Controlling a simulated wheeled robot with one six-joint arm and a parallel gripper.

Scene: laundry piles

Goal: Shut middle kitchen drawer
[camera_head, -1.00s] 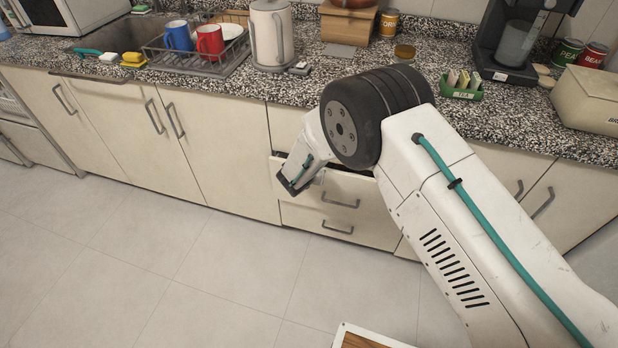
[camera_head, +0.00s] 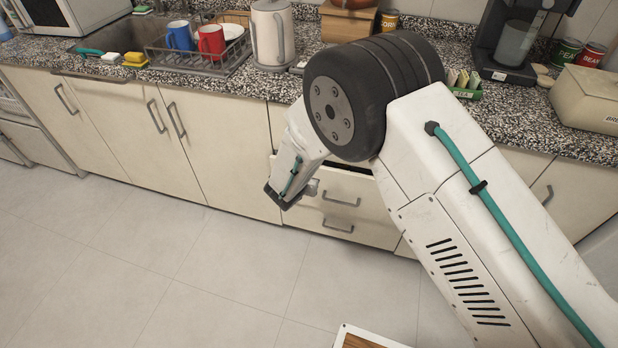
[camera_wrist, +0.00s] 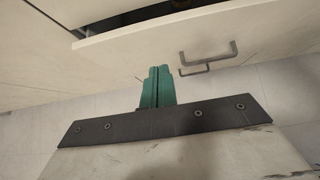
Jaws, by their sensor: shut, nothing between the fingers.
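The middle kitchen drawer (camera_head: 352,184) is cream with a grey bar handle (camera_head: 341,199). It stands partly out, with a dark gap above its front edge; my arm hides part of it. In the wrist view the drawer front (camera_wrist: 255,38) crosses the top, with the dark gap behind it. My gripper (camera_wrist: 158,72) is shut and empty, its green fingers together. The fingers point toward the drawer front, left of the handle. I cannot tell whether they touch it.
A lower drawer (camera_head: 318,217) with its own handle sits below. Closed cabinet doors (camera_head: 215,150) stand to the left. The speckled counter (camera_head: 285,88) above holds a kettle (camera_head: 271,35) and a dish rack (camera_head: 200,62). The tiled floor (camera_head: 200,260) in front is mostly clear.

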